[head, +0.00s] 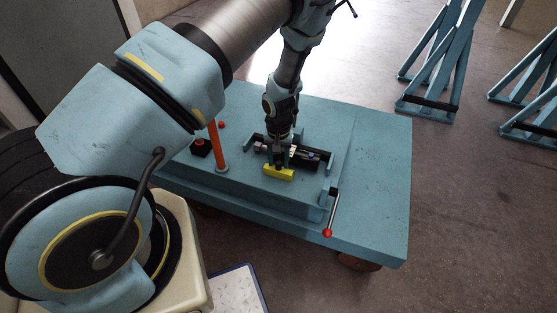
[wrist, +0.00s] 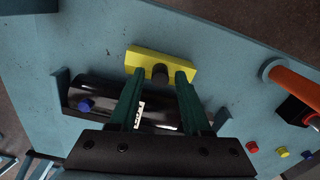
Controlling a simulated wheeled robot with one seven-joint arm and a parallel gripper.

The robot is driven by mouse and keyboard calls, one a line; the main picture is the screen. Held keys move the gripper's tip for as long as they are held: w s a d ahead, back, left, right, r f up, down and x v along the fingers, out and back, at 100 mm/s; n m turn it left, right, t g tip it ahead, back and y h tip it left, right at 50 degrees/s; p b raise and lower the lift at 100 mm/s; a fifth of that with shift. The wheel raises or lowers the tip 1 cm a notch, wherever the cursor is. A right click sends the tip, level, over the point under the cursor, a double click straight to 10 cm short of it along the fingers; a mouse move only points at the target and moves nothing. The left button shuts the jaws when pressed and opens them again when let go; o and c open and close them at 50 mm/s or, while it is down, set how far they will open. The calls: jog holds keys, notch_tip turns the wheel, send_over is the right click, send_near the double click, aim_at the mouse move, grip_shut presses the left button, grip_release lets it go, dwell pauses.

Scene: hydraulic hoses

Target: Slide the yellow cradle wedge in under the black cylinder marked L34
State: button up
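The yellow cradle wedge (head: 280,174) lies on the blue bench top beside the black cylinder (head: 308,159), on its near side in the head view. In the wrist view the wedge (wrist: 150,60) carries a short black knob (wrist: 160,75). My gripper (wrist: 160,76) is open, its two green fingers reaching over the cylinder with the tips either side of the knob and gaps showing on both sides.
An orange post (head: 218,147) and a black box with a red button (head: 201,147) stand left of the cylinder. A red-knobbed lever (head: 332,212) is at the right front. The bench top (head: 375,150) is clear on the right. Blue stands (head: 430,105) are on the floor beyond.

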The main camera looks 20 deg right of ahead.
grip_shut()
dwell(1.1)
